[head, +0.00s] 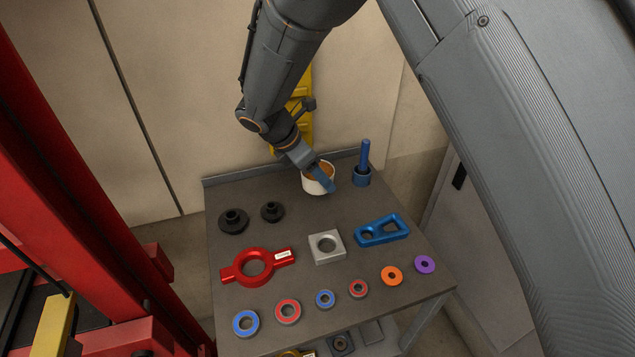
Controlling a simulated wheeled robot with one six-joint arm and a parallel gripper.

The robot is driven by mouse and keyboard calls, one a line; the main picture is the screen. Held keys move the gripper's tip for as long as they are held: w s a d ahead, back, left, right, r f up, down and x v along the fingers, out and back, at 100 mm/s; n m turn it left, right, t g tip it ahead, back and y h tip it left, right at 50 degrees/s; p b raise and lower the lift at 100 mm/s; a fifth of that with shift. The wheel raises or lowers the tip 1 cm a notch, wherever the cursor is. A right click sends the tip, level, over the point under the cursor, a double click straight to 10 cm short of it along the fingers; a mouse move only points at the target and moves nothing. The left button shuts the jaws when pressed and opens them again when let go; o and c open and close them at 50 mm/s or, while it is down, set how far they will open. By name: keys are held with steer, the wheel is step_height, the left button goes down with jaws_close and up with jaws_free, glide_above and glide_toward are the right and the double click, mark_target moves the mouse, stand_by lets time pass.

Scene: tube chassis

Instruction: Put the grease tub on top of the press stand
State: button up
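The grease tub (307,184) is a white round cup with orange-brown contents, upright at the back of the grey bench. My gripper (325,181) reaches down over it from the upper left. A blue finger crosses the tub's opening and near rim. The other finger is not clearly visible, so I cannot tell whether the gripper is closed on the wall. The tub appears to be on or very near the bench top. A red press-like frame (60,150) stands at the left; I cannot tell for sure whether it is the press stand.
On the bench (300,220) are a blue cup with an upright handle (363,170) right of the tub, two black flanged parts (233,220), a red ring holder (252,267), a grey block (326,247), a blue link (382,230) and several coloured rings in front.

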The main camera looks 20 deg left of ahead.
steer(key=shift+f+p, duration=0.4)
steer(key=shift+f, duration=1.25)
steer(key=shift+f, duration=0.1)
steer(key=o, duration=1.3)
steer(key=shift+o, duration=0.2)
steer(key=b+v, duration=0.2)
steer(key=v, duration=1)
steer(key=shift+b, duration=0.35)
steer(key=shift+d, duration=0.1)
